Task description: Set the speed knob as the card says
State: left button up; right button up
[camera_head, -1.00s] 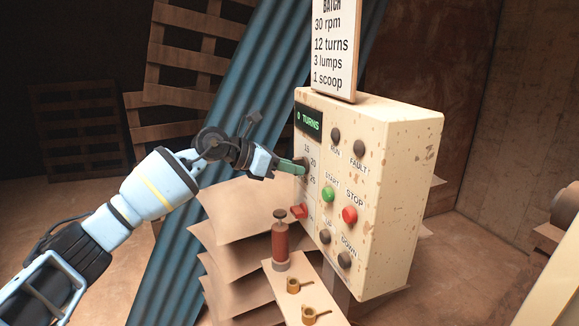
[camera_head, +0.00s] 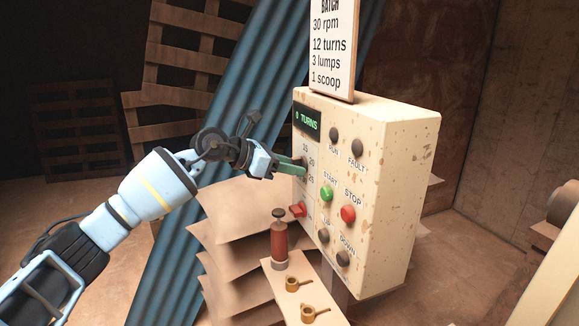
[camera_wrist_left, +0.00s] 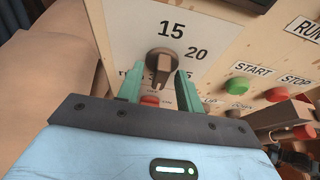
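The card (camera_head: 331,50) stands on top of the control box and reads 30 rpm, 12 turns, 3 lumps, 1 scoop. The cream control box (camera_head: 395,190) has a speed dial on its left part. In the left wrist view the brown speed knob (camera_wrist_left: 162,62) sits below the 15 and left of the 20; lower marks are partly hidden. I cannot tell its exact setting. My left gripper (camera_head: 298,167) is at the dial. Its green fingers, also in the left wrist view (camera_wrist_left: 158,84), are apart on either side of the knob's lower part, with gaps visible. My right gripper is out of view.
A green START button (camera_head: 327,194), a red STOP button (camera_head: 348,213) and a red switch (camera_head: 298,209) are near the dial. The display (camera_head: 307,122) reads TURNS. Below stand a red cylinder (camera_head: 279,243) and two brass scoops (camera_head: 295,284) on a narrow shelf.

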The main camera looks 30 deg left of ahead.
pick_arm(q)
jog(key=shift+f, duration=0.1)
jog(key=v, duration=0.7)
jog(key=shift+s+a+r+b, duration=0.2)
jog(key=shift+s+r+b, duration=0.05)
jog(key=shift+b, duration=0.1)
dwell(0.3)
